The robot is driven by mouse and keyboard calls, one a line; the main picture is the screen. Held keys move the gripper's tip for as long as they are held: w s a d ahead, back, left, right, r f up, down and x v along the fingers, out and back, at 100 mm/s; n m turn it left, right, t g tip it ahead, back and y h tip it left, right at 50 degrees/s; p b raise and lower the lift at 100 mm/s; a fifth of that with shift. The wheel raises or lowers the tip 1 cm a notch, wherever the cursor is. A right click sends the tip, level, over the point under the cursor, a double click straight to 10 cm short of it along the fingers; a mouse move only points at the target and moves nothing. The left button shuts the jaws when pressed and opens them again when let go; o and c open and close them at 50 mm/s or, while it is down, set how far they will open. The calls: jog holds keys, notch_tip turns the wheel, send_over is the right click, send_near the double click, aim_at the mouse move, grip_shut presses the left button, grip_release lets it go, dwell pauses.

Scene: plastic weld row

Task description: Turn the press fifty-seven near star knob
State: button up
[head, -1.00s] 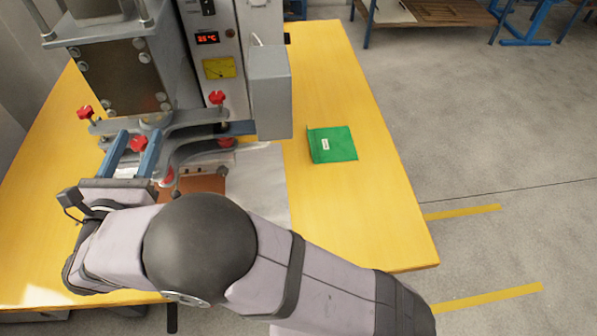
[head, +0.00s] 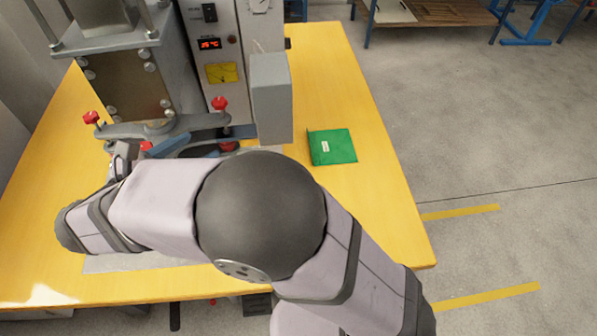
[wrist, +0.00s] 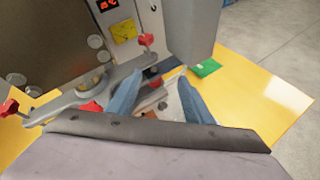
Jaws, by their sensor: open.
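The press (head: 125,80) stands on the yellow table, with a grey clamp bracket at its base. Red star knobs sit on it: one at the left (head: 91,117), one at the right (head: 219,104). A nearer red knob (head: 146,146) shows only in part, beside a blue finger of my gripper (head: 175,145). In the wrist view a red knob (wrist: 90,106) lies just left of my left finger, not between the fingers. My gripper (wrist: 160,78) is open there, its blue fingers apart and empty. My forearm hides much of the gripper in the head view.
A grey box (head: 270,98) stands at the press's right side, close to my fingers in the wrist view. A green packet (head: 332,146) lies on the yellow table (head: 375,205). The table's right side is otherwise clear.

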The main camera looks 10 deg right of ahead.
jog(key=s+d+f+m+g, duration=0.1)
jog(key=d+f+m+g, duration=0.1)
jog(key=d, duration=0.5)
jog(key=d+f+m+g, duration=0.3)
jog(key=d+m+g, duration=0.1)
jog(key=d+m, duration=0.1)
jog(key=s+d+f+m+g+p, duration=0.1)
jog(key=d+f+m+g, duration=0.1)
jog(key=d, duration=0.6)
jog(key=shift+s+d+f+m+g, duration=0.3)
jog(key=shift+s+f+m+g, duration=0.15)
jog(key=shift+m, duration=0.35)
jog(key=shift+w, duration=0.1)
